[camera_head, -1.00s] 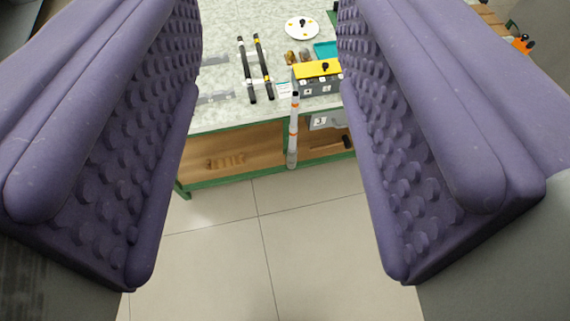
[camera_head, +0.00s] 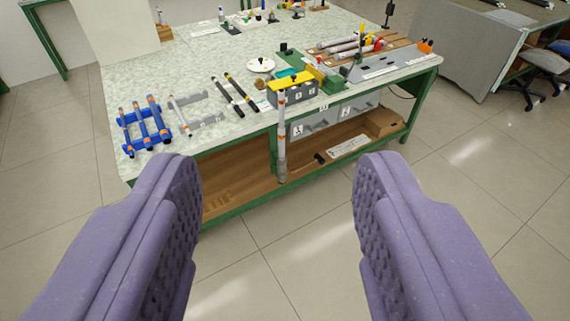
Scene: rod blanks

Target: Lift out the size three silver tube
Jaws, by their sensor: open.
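My gripper (camera_head: 275,180) is open and empty, its two purple padded jaws wide apart above the floor in front of the workbench. More silver tubes (camera_head: 345,47) lie on a wooden rack at the back right. I cannot read a size on any tube.
Black tubes with yellow bands (camera_head: 241,91), a grey box with a yellow top (camera_head: 292,93) and a white disc (camera_head: 261,65) are on the workbench (camera_head: 215,135). Grey drawers (camera_head: 315,123) sit under its top. The floor (camera_head: 280,250) in front is clear.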

